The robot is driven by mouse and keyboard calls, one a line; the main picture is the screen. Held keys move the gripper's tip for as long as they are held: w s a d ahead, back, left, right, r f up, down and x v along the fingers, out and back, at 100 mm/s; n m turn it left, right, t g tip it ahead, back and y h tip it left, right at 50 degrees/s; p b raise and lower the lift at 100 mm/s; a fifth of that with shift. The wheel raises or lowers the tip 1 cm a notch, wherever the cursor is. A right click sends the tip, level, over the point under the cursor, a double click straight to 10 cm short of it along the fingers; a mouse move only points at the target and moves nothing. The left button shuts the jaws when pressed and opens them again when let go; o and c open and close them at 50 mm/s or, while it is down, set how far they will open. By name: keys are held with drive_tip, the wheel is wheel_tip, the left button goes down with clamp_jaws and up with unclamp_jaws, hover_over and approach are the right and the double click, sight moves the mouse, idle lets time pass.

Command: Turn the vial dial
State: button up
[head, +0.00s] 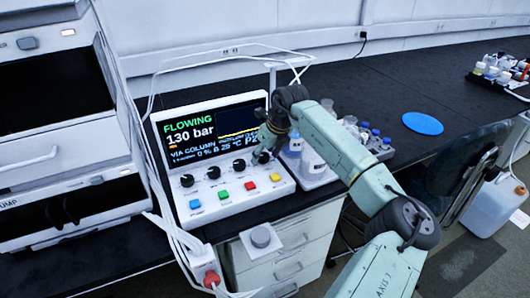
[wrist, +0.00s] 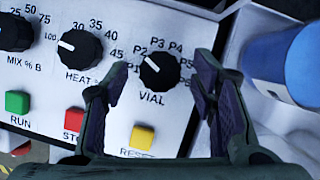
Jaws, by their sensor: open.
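The vial dial (wrist: 159,71) is a round black knob on a white panel, marked VIAL below and P1 to P5 and beyond around it. Its white pointer aims up and left, close to P2. In the head view it is the rightmost knob (head: 263,158) of the control box, partly behind my arm's end. My gripper (wrist: 160,78) is open, its two dark fingers on either side of the dial in the wrist view. I see no clear contact with the dial; the depth between them is hard to tell. My gripper (head: 264,148) is largely hidden in the head view.
The heat dial (wrist: 80,48) lies just left of my left finger. A yellow reset button (wrist: 142,138) is below the vial dial. A blue-capped bottle (wrist: 285,62) stands close on the right. The box's screen (head: 211,130) reads FLOWING, 130 bar.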

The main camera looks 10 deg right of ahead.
drive_tip(key=shift+c, duration=0.6)
drive_tip(key=c, duration=1)
drive_tip(key=shift+n+b, duration=0.4)
drive_tip(key=shift+f+n, duration=0.1)
drive_tip(key=shift+n, duration=0.2)
drive_tip(key=shift+w+d+n+g+y+b, duration=0.1)
drive_tip(key=shift+n+g+y+b, duration=0.4)
drive_tip(key=shift+n+b, duration=0.45)
drive_tip(key=shift+w+d+n+g+y, duration=0.1)
drive_tip(key=shift+n+g+y, duration=0.2)
drive_tip(key=shift+n, duration=0.9)
drive_tip(key=shift+n+g+y, duration=0.2)
drive_tip(key=shift+n+g, duration=0.2)
drive_tip(key=shift+n, duration=0.75)
